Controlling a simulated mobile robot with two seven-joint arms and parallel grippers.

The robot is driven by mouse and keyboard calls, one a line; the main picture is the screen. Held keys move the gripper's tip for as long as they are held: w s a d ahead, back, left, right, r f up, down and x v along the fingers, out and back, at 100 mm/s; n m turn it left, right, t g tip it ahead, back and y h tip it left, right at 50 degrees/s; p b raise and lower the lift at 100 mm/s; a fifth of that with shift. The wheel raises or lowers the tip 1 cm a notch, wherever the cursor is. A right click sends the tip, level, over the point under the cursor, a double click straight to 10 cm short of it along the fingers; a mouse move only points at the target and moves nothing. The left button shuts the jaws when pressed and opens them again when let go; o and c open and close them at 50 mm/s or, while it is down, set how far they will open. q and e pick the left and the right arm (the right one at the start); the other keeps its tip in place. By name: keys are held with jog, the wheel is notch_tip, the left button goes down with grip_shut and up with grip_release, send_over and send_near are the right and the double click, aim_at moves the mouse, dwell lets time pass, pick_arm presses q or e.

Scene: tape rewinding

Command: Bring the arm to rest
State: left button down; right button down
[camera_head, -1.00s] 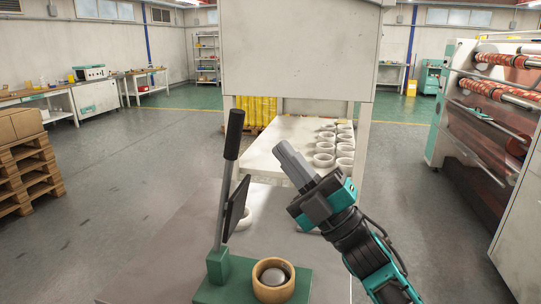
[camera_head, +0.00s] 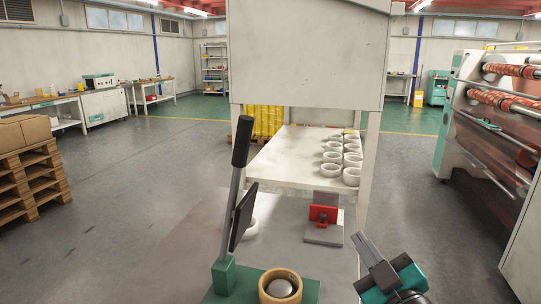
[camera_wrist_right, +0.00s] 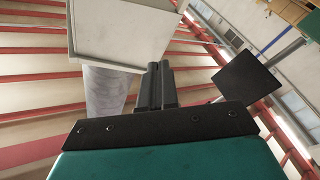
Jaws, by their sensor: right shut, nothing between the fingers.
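My right gripper (camera_head: 366,247) is at the lower right of the head view, pointing up and to the left. Its fingers are together and hold nothing. In the right wrist view the two dark fingers (camera_wrist_right: 160,87) stand side by side, pointing up towards the red-beamed ceiling. The gripper is to the right of the green lever press (camera_head: 224,278) and near a red and grey device (camera_head: 323,215), apart from both. My left gripper does not show.
A tan ring (camera_head: 280,287) sits on the press base. A white table (camera_head: 290,150) with several white rolls (camera_head: 331,170) stands behind, under a large pale cabinet (camera_head: 308,55). A roll machine (camera_head: 480,120) stands at the right. Pallets (camera_head: 35,180) are at the left.

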jog(key=s+d+f+m+g+h, duration=0.25)
jog(key=s+f+g, duration=0.2)
jog(key=f, duration=0.25)
jog(key=s+d+f+m+g+h, duration=0.1)
jog(key=s+f+m+g+h, duration=0.15)
jog(key=s+f+g, duration=0.35)
jog(key=s+f+m+g, duration=0.1)
jog(key=s+f+g, duration=0.25)
jog(key=s, duration=0.45)
jog(key=s+f+m+g, duration=0.1)
jog(key=s+f+g, duration=0.1)
jog(key=s+f, duration=0.4)
jog(key=w+a+f+t+y, duration=0.2)
jog(key=w+f+t, duration=0.4)
jog(key=f+t, duration=0.1)
jog(key=shift+w+a, duration=0.3)
